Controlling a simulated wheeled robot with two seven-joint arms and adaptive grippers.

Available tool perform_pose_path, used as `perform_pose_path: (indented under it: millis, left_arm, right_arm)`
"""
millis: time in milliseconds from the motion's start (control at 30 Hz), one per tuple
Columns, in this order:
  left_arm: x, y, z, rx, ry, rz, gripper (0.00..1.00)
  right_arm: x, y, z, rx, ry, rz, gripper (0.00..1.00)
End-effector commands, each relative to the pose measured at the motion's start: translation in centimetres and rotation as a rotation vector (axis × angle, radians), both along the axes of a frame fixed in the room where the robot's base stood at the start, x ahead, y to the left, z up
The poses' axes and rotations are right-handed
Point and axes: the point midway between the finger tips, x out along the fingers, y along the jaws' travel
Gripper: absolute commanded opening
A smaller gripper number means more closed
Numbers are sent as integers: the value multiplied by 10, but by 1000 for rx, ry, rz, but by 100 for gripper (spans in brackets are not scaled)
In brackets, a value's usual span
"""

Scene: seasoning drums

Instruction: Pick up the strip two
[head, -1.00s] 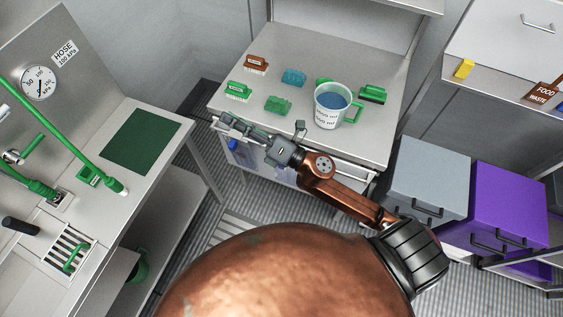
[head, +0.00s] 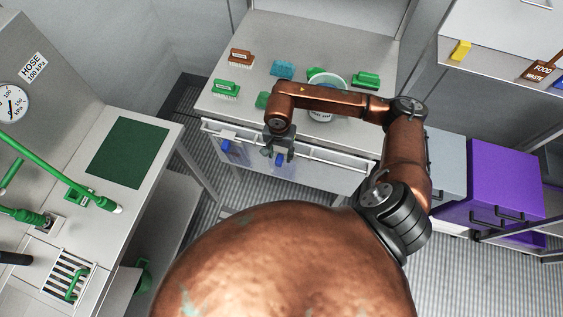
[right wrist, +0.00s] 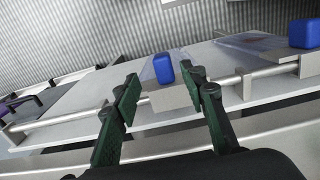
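Two clear, flat strips with blue blocks hang at a rail (right wrist: 75,117) along the front of the worktable. One blue block (right wrist: 163,68) appears between my right fingertips in the right wrist view, and in the head view it shows (head: 280,160) just below my right gripper (head: 279,152). The other blue block (right wrist: 304,33) is at the right edge of the wrist view, and to the left in the head view (head: 225,147). I cannot read which is strip two. My right gripper (right wrist: 163,92) is open, its green-padded fingers apart. Contact is not visible. My left gripper is not in view.
Brushes, including a brown one (head: 241,57) and a green one (head: 226,88), and a bucket (head: 328,84) stand on the worktable (head: 330,45). My right forearm partly hides the bucket. Grey and purple bins (head: 505,180) stand at the right. A green mat (head: 128,150) lies left.

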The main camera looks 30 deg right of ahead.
Motion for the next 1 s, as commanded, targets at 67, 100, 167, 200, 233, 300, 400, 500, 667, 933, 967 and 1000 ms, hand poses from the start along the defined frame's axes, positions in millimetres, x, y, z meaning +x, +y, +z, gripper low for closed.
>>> perform_pose_path:
  millis: [67,100,167,200,233,300,400,500,667,933,967,1000]
  left_arm:
    - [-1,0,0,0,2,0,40]
    - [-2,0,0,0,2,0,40]
    - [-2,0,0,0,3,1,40]
    - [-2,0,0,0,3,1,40]
    - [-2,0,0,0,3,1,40]
    - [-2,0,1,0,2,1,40]
    - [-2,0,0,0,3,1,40]
    - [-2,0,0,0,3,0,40]
    - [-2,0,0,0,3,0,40]
    - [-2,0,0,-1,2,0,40]
    - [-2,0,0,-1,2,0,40]
    - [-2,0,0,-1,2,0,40]
  right_arm:
    - [-1,1,-9,2,1,-1,39]
    - [-1,1,-13,3,3,-1,39]
    - [0,2,-20,4,3,-2,39]
    - [1,2,-25,4,3,-2,39]
    - [1,2,-30,5,3,-3,39]
    - [2,3,-41,6,4,-4,39]
    - [2,2,-54,5,3,-4,39]
    - [2,2,-61,5,2,-5,39]
    - [3,2,-62,4,0,-5,39]
    - [3,2,-62,5,0,-5,26]
    - [3,2,-62,5,0,-5,24]
    - [3,2,-62,5,0,-5,21]
